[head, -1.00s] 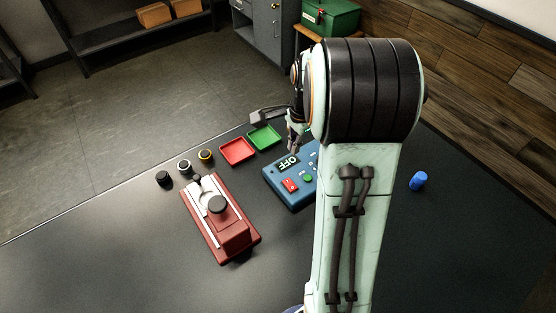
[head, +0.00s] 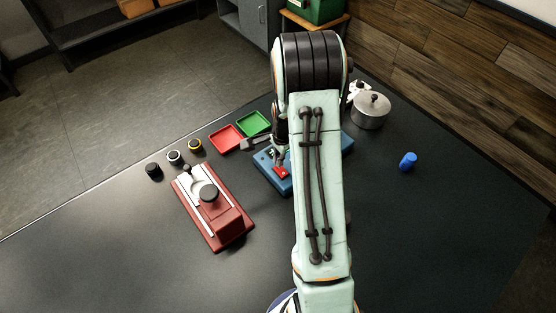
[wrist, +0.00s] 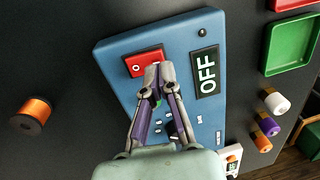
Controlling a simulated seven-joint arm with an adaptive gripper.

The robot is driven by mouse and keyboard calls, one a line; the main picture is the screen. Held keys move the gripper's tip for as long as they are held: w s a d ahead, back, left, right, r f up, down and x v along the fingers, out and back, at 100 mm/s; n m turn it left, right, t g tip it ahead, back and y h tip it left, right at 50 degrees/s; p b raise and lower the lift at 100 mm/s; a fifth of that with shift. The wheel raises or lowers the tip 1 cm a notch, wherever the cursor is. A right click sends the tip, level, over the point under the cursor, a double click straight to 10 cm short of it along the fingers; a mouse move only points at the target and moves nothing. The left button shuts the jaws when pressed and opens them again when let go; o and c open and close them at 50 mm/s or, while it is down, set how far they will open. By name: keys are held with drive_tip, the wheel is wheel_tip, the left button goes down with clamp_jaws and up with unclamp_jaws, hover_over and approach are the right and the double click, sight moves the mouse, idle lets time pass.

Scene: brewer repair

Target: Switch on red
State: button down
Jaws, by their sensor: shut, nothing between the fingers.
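The blue control box (head: 270,178) lies on the dark table, partly hidden behind my arm in the head view. In the wrist view the blue box (wrist: 125,48) shows a red rocker switch (wrist: 145,62) marked with a 0 and a display (wrist: 206,72) reading OFF. The red switch also shows in the head view (head: 281,171). A green button (wrist: 157,103) is partly hidden behind my fingers. My gripper (wrist: 158,72) is shut and empty, with its fingertips over the lower right edge of the red switch. I cannot tell whether they touch it.
A red tray (head: 226,138) and a green tray (head: 254,123) lie behind the box. A dark red device (head: 215,212) stands to its left, with several small round parts behind it. A metal pot (head: 370,111) and a blue cylinder (head: 408,161) are on the right.

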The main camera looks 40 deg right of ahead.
drive_tip(key=shift+w+f, duration=0.1)
drive_tip(key=shift+f, duration=0.5)
drive_tip(key=shift+f, duration=0.25)
drive_tip(key=shift+s+r, duration=0.35)
drive_tip(key=shift+s, duration=0.35)
